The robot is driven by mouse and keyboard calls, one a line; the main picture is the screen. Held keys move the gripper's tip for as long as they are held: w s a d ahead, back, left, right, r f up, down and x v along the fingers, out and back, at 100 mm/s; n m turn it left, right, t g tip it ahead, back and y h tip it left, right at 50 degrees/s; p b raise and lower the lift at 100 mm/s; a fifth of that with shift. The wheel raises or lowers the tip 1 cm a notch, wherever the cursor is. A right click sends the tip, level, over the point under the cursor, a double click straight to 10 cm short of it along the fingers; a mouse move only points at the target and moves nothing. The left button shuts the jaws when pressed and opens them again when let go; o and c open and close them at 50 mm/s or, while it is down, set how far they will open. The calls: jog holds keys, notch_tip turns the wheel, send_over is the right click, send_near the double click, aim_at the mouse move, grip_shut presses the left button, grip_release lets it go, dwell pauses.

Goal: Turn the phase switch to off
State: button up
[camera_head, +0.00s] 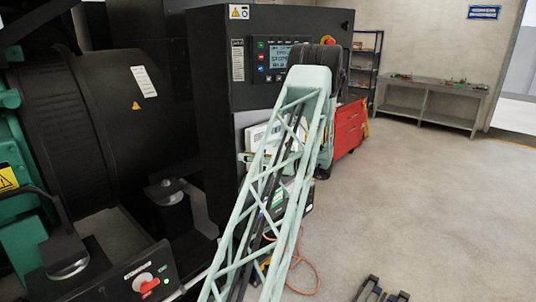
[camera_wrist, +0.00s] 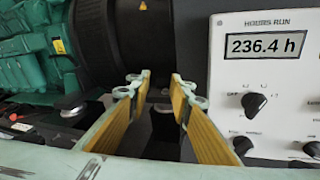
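A white panel (camera_wrist: 285,62) with an hours-run display reading 236.4 h fills the right of the wrist view. Below the display is a black rotary knob (camera_wrist: 254,103) with small markings above it, "OFF" seeming to be at the left. I take this knob to be the phase switch, but its name is not readable. Its handle is tilted; its exact setting is unclear. My gripper (camera_wrist: 158,88) is open and empty, its fingers apart to the left of the panel, touching nothing visible. In the head view the white panel (camera_head: 256,136) is partly hidden by my arm.
More black knobs (camera_wrist: 241,144) sit low on the panel. A black control cabinet (camera_head: 216,60) stands behind my arm. A box with a red switch (camera_head: 150,284) is at lower left. A red tool cabinet (camera_head: 349,128) stands behind; the floor at right is mostly clear.

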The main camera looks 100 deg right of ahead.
jog(key=s+f+m+g+h, duration=0.1)
jog(key=s+f+m+h, duration=0.1)
jog(key=s, duration=0.7)
jog(key=s+a+f+m+g+h+p, duration=0.1)
jog(key=s+m+h, duration=0.1)
jog(key=s, duration=0.8)
jog(key=shift+s+a+f+m, duration=0.15)
jog(key=shift+s+f+m, duration=0.15)
jog(key=shift+m, duration=0.2)
jog(key=shift+w, duration=0.1)
jog(key=x, duration=1.3)
jog(key=shift+d, duration=0.45)
jog(key=shift+f, duration=0.15)
grip_shut()
